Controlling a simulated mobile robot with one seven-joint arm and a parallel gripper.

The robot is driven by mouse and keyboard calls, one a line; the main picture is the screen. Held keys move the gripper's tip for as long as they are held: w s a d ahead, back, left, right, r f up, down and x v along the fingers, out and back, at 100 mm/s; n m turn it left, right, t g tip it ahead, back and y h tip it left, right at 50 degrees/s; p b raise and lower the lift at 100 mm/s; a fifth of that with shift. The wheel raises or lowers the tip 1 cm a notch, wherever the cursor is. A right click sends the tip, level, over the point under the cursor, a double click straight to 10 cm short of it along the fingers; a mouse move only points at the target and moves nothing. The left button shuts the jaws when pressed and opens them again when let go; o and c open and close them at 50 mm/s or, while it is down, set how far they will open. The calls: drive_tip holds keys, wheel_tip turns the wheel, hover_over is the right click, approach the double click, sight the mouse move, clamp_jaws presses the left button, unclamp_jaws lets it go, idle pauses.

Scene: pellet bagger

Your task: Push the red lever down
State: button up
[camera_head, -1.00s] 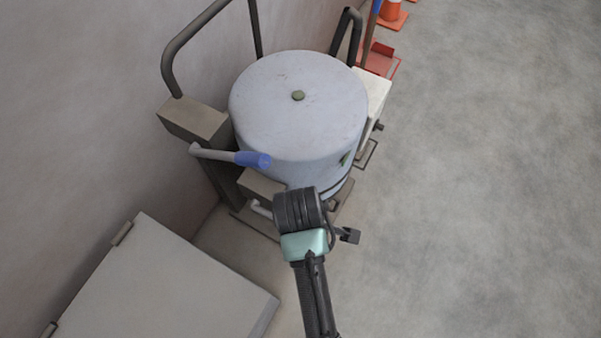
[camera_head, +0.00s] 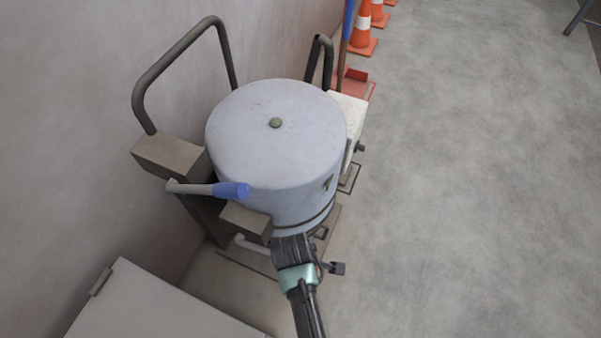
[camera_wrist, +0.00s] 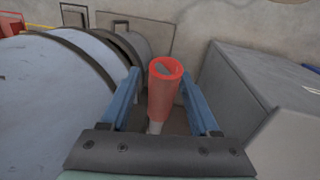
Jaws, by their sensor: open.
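The red lever shows in the wrist view as a hollow red grip (camera_wrist: 164,88) on a pale shaft. It stands between the two blue fingers of my gripper (camera_wrist: 160,76), which are apart. I cannot tell whether either finger touches it. In the head view my arm's dark wrist (camera_head: 293,250) covers the fingers, and the red grip is hidden. A pale bent rod (camera_head: 254,244) shows just left of my wrist, low on the pellet bagger (camera_head: 270,150). A second lever with a blue grip (camera_head: 232,191) sits higher on the bagger.
A grey box (camera_wrist: 245,95) stands close on the right in the wrist view. A pale cabinet (camera_head: 150,305) is at the lower left of the head view. Orange cones (camera_head: 362,30) stand at the back. The floor to the right (camera_head: 470,190) is clear.

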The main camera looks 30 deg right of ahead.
clamp_jaws()
drive_tip(key=shift+w+d+r, duration=0.1)
drive_tip(key=shift+w, duration=0.05)
idle(1.3)
